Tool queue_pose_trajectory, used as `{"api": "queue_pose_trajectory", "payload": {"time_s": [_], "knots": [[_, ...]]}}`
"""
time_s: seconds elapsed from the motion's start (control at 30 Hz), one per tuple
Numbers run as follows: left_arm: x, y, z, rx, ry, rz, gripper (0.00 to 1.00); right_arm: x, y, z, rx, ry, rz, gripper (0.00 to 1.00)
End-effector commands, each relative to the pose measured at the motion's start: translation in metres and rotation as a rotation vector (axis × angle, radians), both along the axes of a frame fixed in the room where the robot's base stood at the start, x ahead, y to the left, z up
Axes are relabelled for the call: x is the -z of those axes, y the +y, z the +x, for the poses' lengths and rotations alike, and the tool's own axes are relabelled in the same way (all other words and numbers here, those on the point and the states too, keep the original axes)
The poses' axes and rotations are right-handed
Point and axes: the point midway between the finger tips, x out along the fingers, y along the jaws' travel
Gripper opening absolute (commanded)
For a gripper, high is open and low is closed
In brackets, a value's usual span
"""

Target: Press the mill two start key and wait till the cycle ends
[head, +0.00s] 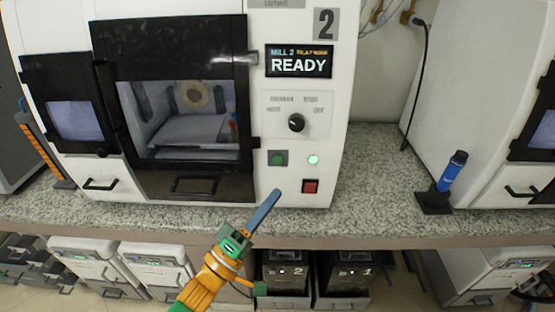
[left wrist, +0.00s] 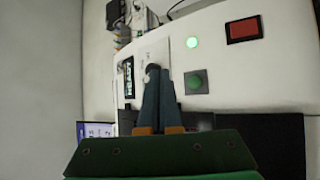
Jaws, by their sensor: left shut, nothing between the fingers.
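Mill two (head: 345,90) is a white machine with a "2" plate and a display (head: 299,62) reading "MILL 2" and "READY". Its dark-framed door (head: 180,95) is closed, with a window onto the chamber. On its panel are a green key (head: 278,158), a lit green lamp (head: 313,160), a red key (head: 310,187) and a black knob (head: 296,122). My left gripper (head: 276,194) is shut and empty, its tips just below the green key in the head view. In the left wrist view the green key (left wrist: 196,82) is right of the fingers (left wrist: 160,85). My right gripper is out of view.
The speckled counter (head: 385,185) runs under the machines. A blue bottle (head: 452,171) stands in a black holder at the right, beside another white machine (head: 475,90). Black units numbered 2 (head: 283,270) and 1 (head: 345,270) sit below the counter.

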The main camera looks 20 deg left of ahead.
Motion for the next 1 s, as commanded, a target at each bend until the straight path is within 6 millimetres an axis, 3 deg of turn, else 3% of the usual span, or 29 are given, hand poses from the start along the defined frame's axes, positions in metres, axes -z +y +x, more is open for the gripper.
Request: {"api": "queue_pose_trajectory", "payload": {"time_s": [0.17,0.7,1.0], "knots": [[0.003,0.002,0.008,0.001,-0.001,0.001,0.0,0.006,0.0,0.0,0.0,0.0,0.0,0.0],[0.006,0.022,0.077,-0.001,0.0,0.002,0.0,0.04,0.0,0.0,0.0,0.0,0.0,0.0],[0.005,0.025,0.085,-0.001,0.001,0.001,0.0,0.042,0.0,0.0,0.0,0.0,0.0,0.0]]}}
